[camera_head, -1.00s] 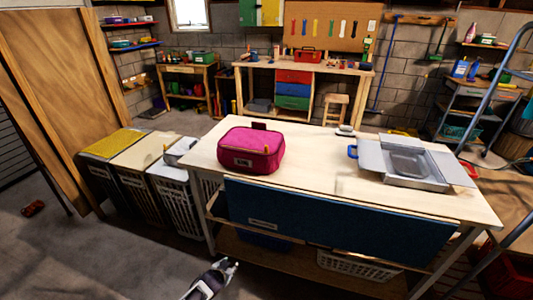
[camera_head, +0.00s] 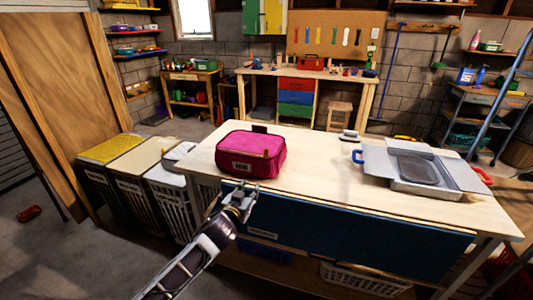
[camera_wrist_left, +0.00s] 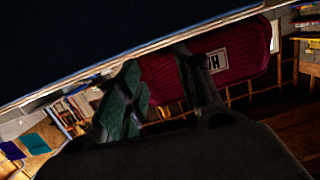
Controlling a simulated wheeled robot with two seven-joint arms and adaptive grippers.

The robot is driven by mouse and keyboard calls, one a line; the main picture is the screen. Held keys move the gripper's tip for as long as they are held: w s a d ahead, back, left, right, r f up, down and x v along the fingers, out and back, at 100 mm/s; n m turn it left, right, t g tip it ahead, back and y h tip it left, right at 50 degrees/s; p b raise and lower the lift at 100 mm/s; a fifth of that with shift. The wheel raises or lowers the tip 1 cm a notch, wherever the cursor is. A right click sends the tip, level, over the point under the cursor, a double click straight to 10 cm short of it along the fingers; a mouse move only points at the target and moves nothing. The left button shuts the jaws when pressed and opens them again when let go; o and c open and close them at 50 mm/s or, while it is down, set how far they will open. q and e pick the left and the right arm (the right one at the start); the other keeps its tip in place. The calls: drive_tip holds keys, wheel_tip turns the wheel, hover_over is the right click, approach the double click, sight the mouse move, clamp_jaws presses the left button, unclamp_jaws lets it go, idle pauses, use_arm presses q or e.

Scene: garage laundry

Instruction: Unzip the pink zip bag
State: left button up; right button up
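The pink zip bag (camera_head: 251,153) sits upright on the wooden table, toward its left end, with a white label on its front and a dark tab at the back of its top. A zip line runs around the upper edge; its pull is too small to tell. In the left wrist view the bag (camera_wrist_left: 240,55) shows upside down beyond the fingers. My left gripper (camera_head: 240,200) is in front of the table's front edge, below and apart from the bag. Its fingers (camera_wrist_left: 165,88) are spread with nothing between them. My right gripper is not in view.
The table's (camera_head: 330,180) middle is bare. A grey metal tray (camera_head: 425,188) with a red handle stands at its right. A blue panel (camera_head: 350,230) hangs below the front edge, close to my left gripper. Laundry hampers (camera_head: 135,180) stand to the left.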

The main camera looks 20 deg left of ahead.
use_arm(q)
drive_tip(key=t+b, duration=0.1)
drive_tip(key=t, duration=0.1)
approach(266, 151)
drive_tip(key=s, duration=0.3)
drive_tip(key=shift+s+a+h, duration=0.1)
drive_tip(key=shift+a+h, duration=0.15)
drive_tip(key=shift+h, duration=0.05)
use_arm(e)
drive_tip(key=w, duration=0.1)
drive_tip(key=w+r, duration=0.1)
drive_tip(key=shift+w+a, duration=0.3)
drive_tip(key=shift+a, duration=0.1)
use_arm(q)
drive_tip(key=shift+w+d, duration=0.15)
drive_tip(key=shift+w, duration=6.75)
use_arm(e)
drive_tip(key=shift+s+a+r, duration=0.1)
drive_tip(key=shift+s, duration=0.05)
use_arm(q)
drive_tip(key=shift+c, duration=0.2)
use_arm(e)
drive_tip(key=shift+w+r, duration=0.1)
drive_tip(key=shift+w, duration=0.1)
